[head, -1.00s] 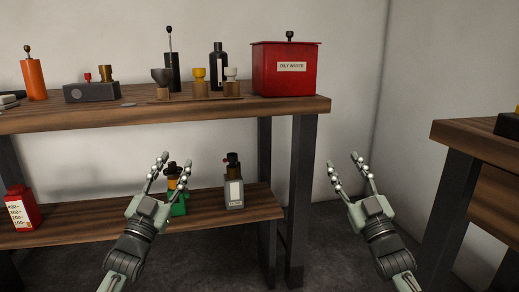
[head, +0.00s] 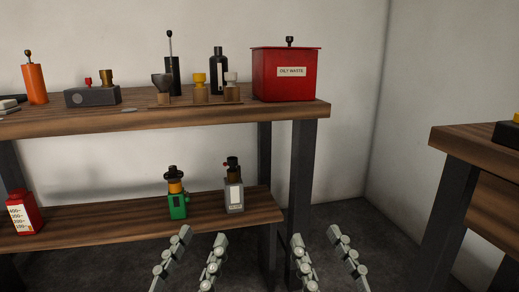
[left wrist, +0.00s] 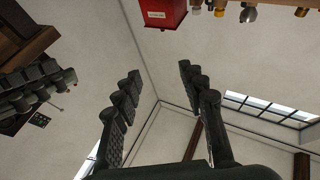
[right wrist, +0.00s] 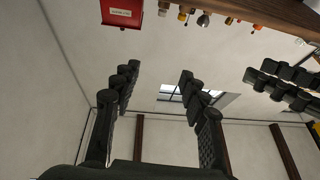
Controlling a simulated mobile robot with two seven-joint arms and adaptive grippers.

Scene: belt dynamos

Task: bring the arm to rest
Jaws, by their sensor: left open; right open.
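My left gripper (head: 202,240) is low in the head view, in front of the lower shelf, with its fingers apart and nothing between them. My right gripper (head: 316,238) is beside it to the right, also open and empty, in front of the bench leg. In the left wrist view the left gripper's fingers (left wrist: 157,80) stand apart against bare wall. In the right wrist view the right gripper's fingers (right wrist: 158,78) are likewise apart and empty. Both arms are mostly below the head view's bottom edge.
A wooden bench (head: 200,122) holds a red oily-waste bin (head: 284,82), an orange bottle (head: 34,82) and a dark bottle (head: 219,72). Its lower shelf (head: 110,219) holds a green bottle (head: 178,204), a grey bottle (head: 234,195) and a red container (head: 22,215). Another table (head: 470,150) stands right.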

